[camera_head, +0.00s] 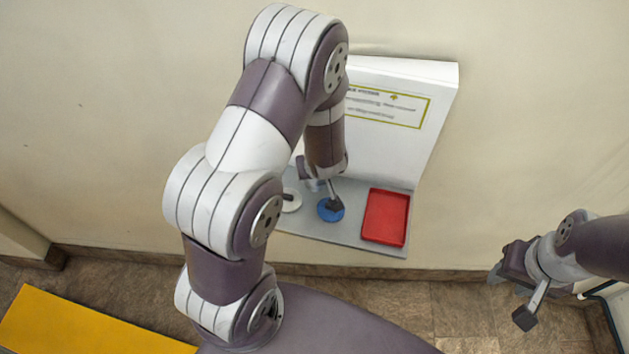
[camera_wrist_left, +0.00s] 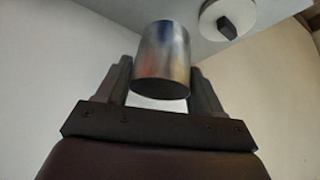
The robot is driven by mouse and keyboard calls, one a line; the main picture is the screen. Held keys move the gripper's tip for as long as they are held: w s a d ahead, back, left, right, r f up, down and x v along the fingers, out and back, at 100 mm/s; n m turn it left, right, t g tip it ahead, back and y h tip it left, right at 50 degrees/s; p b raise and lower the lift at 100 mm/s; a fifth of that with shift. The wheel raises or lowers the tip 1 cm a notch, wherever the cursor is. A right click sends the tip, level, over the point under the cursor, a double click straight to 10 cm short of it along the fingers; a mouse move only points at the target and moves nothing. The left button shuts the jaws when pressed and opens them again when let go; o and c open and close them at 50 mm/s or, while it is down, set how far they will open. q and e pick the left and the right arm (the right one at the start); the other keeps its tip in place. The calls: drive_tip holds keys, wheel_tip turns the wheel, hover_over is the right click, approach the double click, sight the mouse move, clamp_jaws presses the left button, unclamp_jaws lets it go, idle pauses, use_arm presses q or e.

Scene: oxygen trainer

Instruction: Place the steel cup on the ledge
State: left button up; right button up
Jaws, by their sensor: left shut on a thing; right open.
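The steel cup (camera_wrist_left: 162,62) shows in the left wrist view as a shiny metal cylinder between the two dark fingers of my left gripper (camera_wrist_left: 162,78), which is shut on it. Whether the cup touches the ledge I cannot tell. My right gripper (camera_head: 511,296) is open and empty at the lower right, away from the ledge.
A yellow surface (camera_head: 75,325) lies lower left.

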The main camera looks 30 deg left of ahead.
sight(316, 180)
use_arm(q)
wheel_tip(316, 180, down, 4)
drive_tip(key=shift+w+a+f, duration=0.1)
drive_tip(key=shift+a+f, duration=0.05)
drive_tip(key=shift+f, duration=0.05)
drive_tip(key=shift+w+a+f, duration=0.15)
drive_tip(key=shift+w+a, duration=0.05)
drive_tip(key=shift+w, duration=0.05)
drive_tip(key=shift+c, duration=0.5)
drive_tip(key=shift+s+d+b, duration=0.25)
drive_tip(key=shift+s+b, duration=0.05)
drive_tip(key=shift+b, duration=0.05)
drive_tip(key=o, duration=1.2)
drive_tip(key=shift+o, duration=0.2)
drive_tip(key=shift+w+a, duration=0.1)
drive_tip(key=shift+w, duration=0.05)
